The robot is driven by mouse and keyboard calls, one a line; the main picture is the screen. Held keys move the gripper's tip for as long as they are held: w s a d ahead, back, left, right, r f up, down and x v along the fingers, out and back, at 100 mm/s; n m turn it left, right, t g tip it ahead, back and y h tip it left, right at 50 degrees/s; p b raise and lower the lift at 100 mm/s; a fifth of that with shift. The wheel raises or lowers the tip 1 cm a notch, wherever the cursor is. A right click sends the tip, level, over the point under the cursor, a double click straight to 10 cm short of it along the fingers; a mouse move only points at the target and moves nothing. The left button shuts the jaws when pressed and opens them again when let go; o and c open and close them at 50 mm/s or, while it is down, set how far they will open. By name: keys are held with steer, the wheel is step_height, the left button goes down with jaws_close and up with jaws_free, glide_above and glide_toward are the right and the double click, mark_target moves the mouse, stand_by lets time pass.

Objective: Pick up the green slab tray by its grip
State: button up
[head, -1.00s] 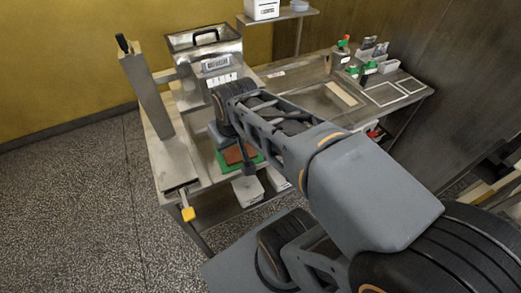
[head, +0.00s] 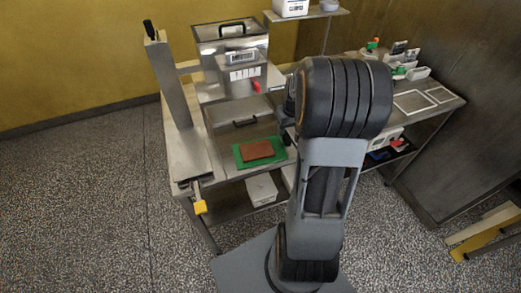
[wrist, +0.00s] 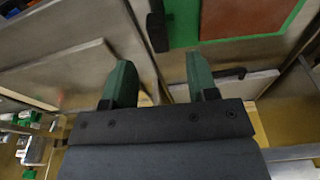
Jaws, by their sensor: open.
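The green slab tray (head: 280,143) lies flat near the front of the steel table, with a brown slab (head: 258,150) on it. In the wrist view, part of the tray (wrist: 182,22) and slab (wrist: 240,14) show at the top. A dark upright piece (wrist: 157,32) stands at the tray's edge, apparently its grip. My gripper (wrist: 161,82) is open and empty, its two green fingers pointing toward that edge, with the dark piece beyond the gap between them. In the head view my arm hides most of the gripper.
A steel machine (head: 232,45) with a black handle stands behind the tray. A tall steel post (head: 172,90) and yellow-ended lever (head: 200,207) are at the left. A white box (head: 262,190) sits on the lower shelf. Small items and white frames (head: 414,102) are at the right.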

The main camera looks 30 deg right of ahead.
mark_target(287, 137)
steer(key=shift+w+d+f+p, duration=0.1)
steer(key=shift+w+f+p, duration=0.1)
steer(key=shift+f, duration=0.85)
steer(key=shift+w+d+f+p, duration=0.1)
steer(key=shift+w+f+p, duration=0.05)
steer(key=shift+f, duration=0.95)
steer(key=shift+w+d+f+p, duration=0.1)
steer(key=shift+w+f+p, duration=0.1)
steer(key=shift+f, duration=0.85)
steer(key=shift+c, duration=0.4)
jaws_close()
